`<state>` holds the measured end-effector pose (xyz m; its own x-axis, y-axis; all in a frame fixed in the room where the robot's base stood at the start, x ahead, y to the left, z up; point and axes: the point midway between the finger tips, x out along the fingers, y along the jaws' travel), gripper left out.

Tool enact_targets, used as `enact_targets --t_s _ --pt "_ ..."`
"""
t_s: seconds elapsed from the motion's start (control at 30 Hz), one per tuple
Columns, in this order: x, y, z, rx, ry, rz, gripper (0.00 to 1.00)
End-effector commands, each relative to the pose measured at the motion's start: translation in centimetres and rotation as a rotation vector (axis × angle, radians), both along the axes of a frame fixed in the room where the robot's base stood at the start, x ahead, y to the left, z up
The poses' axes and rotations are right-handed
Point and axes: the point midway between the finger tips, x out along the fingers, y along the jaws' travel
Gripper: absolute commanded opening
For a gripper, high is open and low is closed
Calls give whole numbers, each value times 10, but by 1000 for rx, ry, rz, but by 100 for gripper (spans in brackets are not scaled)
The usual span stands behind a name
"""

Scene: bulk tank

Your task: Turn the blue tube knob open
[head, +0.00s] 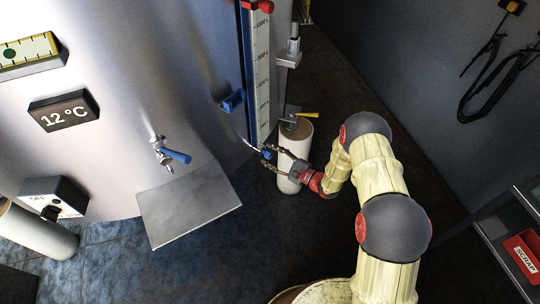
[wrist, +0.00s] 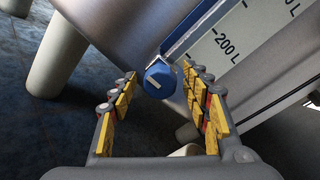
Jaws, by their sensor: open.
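The blue tube knob (wrist: 159,81) is round with a pale bar mark on its face. It sits at the lower end of the graduated level tube (wrist: 232,42). In the wrist view it lies between the fingertips of my gripper (wrist: 161,76), near their far ends. The fingers are open, with a gap on both sides of the knob; I cannot tell whether either touches it. In the head view my gripper (head: 271,157) is at the foot of the level tube (head: 260,70), and the knob (head: 266,154) shows small between the fingers.
The steel tank (head: 120,80) fills the left. A tap with a blue lever (head: 176,156) sticks out above a metal step (head: 188,205). A blue bracket (head: 232,101) and a yellow-handled valve (head: 304,114) are close by. A pale tank leg (head: 296,145) stands behind my gripper.

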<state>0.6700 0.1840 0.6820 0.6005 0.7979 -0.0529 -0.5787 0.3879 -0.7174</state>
Motion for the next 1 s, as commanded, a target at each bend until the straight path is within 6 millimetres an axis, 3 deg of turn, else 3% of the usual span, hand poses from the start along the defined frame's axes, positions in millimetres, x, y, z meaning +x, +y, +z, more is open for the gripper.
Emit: enact_targets --t_s 0.6,1.0 --pt "-62 -84 5 0 1 -4 48" --pt "-70 -93 6 0 0 0 48"
